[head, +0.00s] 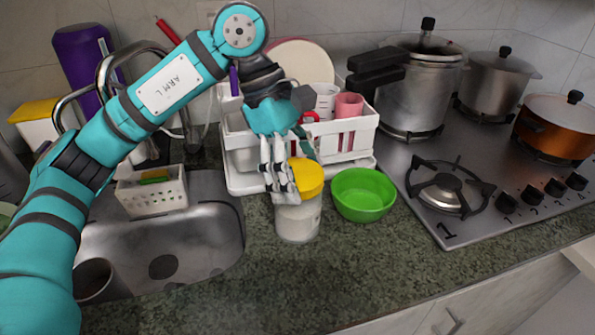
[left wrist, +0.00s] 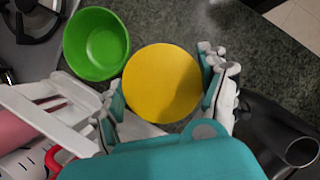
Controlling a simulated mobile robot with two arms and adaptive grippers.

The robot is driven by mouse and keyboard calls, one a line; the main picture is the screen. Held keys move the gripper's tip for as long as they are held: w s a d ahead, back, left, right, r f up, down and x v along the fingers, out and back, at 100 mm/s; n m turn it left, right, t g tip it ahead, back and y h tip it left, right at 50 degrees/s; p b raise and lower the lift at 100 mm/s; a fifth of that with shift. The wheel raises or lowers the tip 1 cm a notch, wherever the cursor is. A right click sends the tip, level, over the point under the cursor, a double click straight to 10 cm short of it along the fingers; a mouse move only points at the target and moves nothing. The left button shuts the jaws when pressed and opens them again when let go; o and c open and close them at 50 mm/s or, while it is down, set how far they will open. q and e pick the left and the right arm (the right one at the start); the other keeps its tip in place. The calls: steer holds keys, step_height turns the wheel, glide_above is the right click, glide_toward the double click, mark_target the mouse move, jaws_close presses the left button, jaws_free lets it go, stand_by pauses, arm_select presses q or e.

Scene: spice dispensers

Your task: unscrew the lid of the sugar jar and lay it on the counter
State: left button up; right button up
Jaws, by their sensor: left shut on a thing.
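The sugar jar (head: 298,222), a pale jar, stands on the counter in front of the white dish rack. Its round yellow lid (head: 309,176) is directly above the jar body, and I cannot tell whether it is seated or slightly raised. My left gripper (head: 286,186) reaches down from above and is shut on the lid. In the left wrist view the lid (left wrist: 163,84) shows face-on between the fingers of my left gripper (left wrist: 160,92), and the jar body is hidden. My right gripper is not in view.
A green bowl (head: 363,194) stands close to the right of the jar. The dish rack (head: 352,139) is behind, the sink (head: 215,215) left, and the stove (head: 436,225) with pots right. Bare counter (head: 270,290) lies in front of the jar.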

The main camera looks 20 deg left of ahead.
arm_select(q)
steer(key=shift+f+n+t+b, duration=0.15)
steer(key=shift+n+t+b, duration=0.15)
steer(key=shift+n+b, duration=0.35)
steer(key=shift+a+n+t, duration=0.2)
steer(key=shift+n+t, duration=0.1)
steer(key=shift+n, duration=0.55)
steer(key=shift+a+n+b, duration=0.1)
steer(key=shift+n+b, duration=0.2)
steer(key=shift+n, duration=0.2)
steer(key=shift+n+t+b, duration=0.55)
steer(key=shift+n+t, duration=0.25)
steer(key=shift+n, duration=0.6)
steer(key=shift+n+t, duration=0.3)
steer(key=shift+n, duration=0.6)
steer(key=shift+d+y, duration=0.2)
steer(key=shift+y, duration=0.1)
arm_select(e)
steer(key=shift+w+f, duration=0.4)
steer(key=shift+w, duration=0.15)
arm_select(q)
steer(key=o, duration=1)
